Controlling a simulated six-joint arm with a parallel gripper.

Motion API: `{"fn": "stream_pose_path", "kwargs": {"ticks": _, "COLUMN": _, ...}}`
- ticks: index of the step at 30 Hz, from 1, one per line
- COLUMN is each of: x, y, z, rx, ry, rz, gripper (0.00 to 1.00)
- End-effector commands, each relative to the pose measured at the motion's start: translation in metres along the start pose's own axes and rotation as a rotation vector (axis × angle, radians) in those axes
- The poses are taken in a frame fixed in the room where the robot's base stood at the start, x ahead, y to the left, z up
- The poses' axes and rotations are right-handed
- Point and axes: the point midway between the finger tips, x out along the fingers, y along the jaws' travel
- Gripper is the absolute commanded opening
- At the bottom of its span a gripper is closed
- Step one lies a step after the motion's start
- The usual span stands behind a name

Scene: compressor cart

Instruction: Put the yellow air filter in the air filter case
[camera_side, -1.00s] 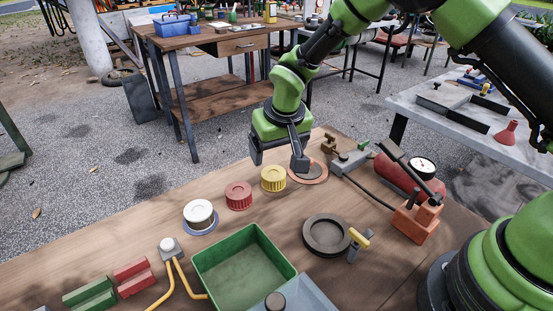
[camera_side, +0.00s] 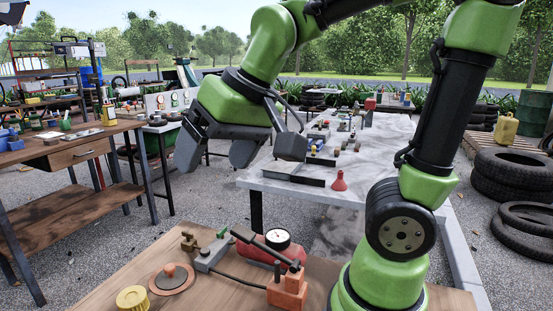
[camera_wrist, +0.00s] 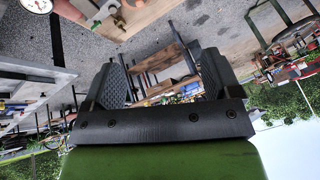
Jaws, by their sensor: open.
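The yellow air filter (camera_side: 132,299) is a ribbed round piece on the wooden bench, cut by the bottom edge of the side view. My gripper (camera_side: 216,158) is raised well above the bench and apart from the filter. In the wrist view my gripper (camera_wrist: 163,72) shows two dark fingers wide apart with nothing held between them.
On the wooden bench (camera_side: 100,292) are a copper-coloured disc (camera_side: 155,285) with a red knob, a red tank with a gauge (camera_side: 277,239) and an orange block (camera_side: 287,291). A grey table (camera_side: 270,187) behind holds a red funnel (camera_side: 338,182).

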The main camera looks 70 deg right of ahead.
Motion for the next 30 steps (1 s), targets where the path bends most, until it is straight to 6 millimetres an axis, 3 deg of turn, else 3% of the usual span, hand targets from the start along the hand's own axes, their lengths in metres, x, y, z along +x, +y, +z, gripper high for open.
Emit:
{"fn": "stream_pose_path", "kwargs": {"ticks": 3, "x": -0.026, "y": 0.011, "z": 0.030, "rx": 0.015, "ry": 0.048, "rz": -0.049, "gripper": 0.83}}
{"fn": "stream_pose_path", "kwargs": {"ticks": 9, "x": -0.041, "y": 0.020, "z": 0.063, "rx": 0.023, "ry": 0.085, "rz": -0.100, "gripper": 0.83}}
{"fn": "stream_pose_path", "kwargs": {"ticks": 10, "x": -0.041, "y": 0.021, "z": 0.065, "rx": 0.024, "ry": 0.089, "rz": -0.103, "gripper": 0.88}}
{"fn": "stream_pose_path", "kwargs": {"ticks": 25, "x": -0.042, "y": 0.022, "z": 0.069, "rx": 0.023, "ry": 0.092, "rz": -0.109, "gripper": 0.88}}
{"fn": "stream_pose_path", "kwargs": {"ticks": 30, "x": -0.036, "y": 0.018, "z": 0.054, "rx": 0.045, "ry": 0.062, "rz": -0.073, "gripper": 0.88}}
